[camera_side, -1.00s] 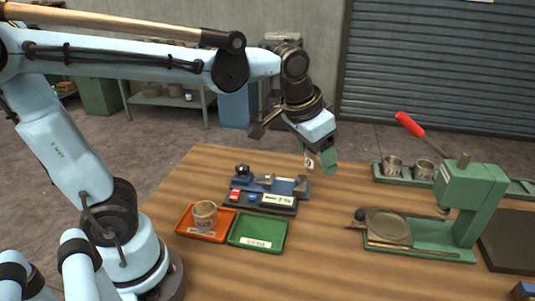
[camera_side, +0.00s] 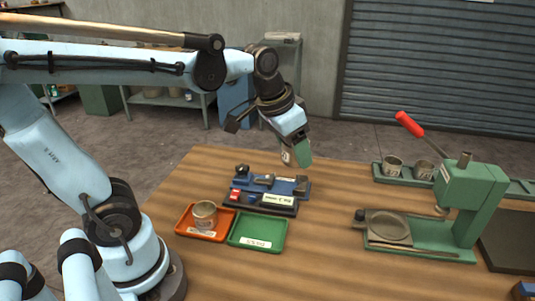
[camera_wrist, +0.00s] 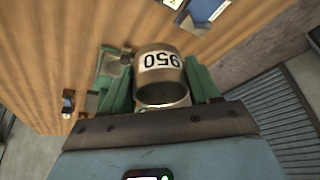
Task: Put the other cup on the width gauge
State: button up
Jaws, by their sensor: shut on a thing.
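My gripper (camera_side: 297,152) is shut on a metal cup (camera_wrist: 160,78) with a white label reading 950, seen upside down in the wrist view. The cup sits between the green fingers, its open mouth toward the wrist camera. In the side view the held cup (camera_side: 286,157) is partly hidden by the fingers, in the air above and behind a blue and black fixture (camera_side: 283,186), which appears to be the width gauge. Another cup (camera_side: 205,213) stands upright in the orange tray (camera_side: 188,231). Part of a blue thing (camera_wrist: 206,12) shows at the top of the wrist view.
An empty green tray (camera_side: 270,243) lies beside the orange one. A green press (camera_side: 473,200) with a red lever handle stands at the right, a round plate by its base. Several cups stand in a green rack (camera_side: 379,180) behind. Bare wood lies between fixture and press.

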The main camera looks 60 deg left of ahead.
jog(key=shift+w+a+f+m+g+h, duration=0.5)
jog(key=shift+w+a+f+m, duration=0.65)
jog(key=shift+a+f+m, duration=1)
jog(key=shift+w+a+f+m+g+h, duration=0.15)
jog(key=shift+w+a+f+m+h, duration=0.9)
jog(key=shift+f, duration=1.65)
jog(key=shift+w+a+f+m+g+h, duration=0.3)
jog(key=shift+w+a+f+m, duration=0.9)
jog(key=shift+a+f+m, duration=0.95)
jog(key=shift+d+f, duration=0.3)
jog(key=shift+f, duration=0.35)
jog(key=o, duration=1.2)
jog(key=shift+r, duration=0.1)
notch_tip(320, 180, up, 8)
